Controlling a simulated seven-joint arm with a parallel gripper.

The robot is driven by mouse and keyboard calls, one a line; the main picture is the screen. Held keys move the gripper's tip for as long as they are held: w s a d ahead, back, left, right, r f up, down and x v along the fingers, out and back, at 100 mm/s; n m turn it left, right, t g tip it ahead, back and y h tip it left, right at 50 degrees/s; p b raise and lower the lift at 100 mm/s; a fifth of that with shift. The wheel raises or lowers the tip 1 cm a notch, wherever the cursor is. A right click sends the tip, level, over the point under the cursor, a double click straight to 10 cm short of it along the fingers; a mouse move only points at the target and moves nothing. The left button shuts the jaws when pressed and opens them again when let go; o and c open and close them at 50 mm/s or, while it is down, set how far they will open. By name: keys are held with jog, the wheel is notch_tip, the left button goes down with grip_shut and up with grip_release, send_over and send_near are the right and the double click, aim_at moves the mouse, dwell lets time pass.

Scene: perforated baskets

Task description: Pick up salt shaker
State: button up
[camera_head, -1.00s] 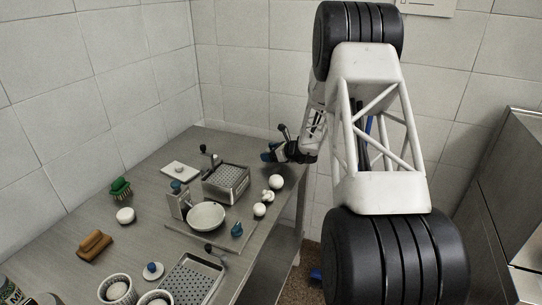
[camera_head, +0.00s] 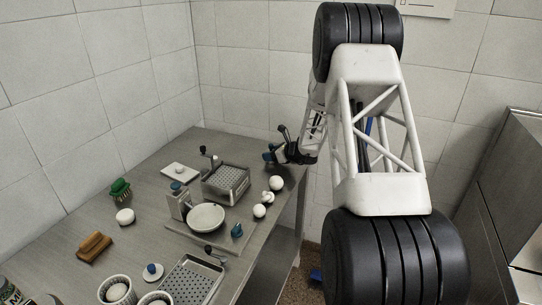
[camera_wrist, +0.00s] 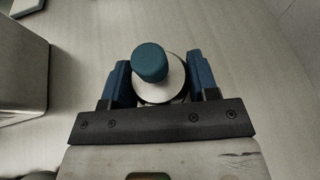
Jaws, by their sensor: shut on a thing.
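The salt shaker, with a blue round cap and a whitish round body (camera_wrist: 174,82), stands between the two blue-padded fingers of my gripper (camera_wrist: 157,68) in the wrist view. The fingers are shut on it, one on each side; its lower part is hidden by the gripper. In the head view, my gripper (camera_head: 269,154) is at the far right end of the steel table. The shaker cannot be told apart from the blue fingers there.
A perforated basket (camera_head: 226,184) stands just left of my gripper, and white balls (camera_head: 276,183) lie in front of it. Tiled walls stand behind.

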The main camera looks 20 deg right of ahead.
jog(key=shift+r, duration=5)
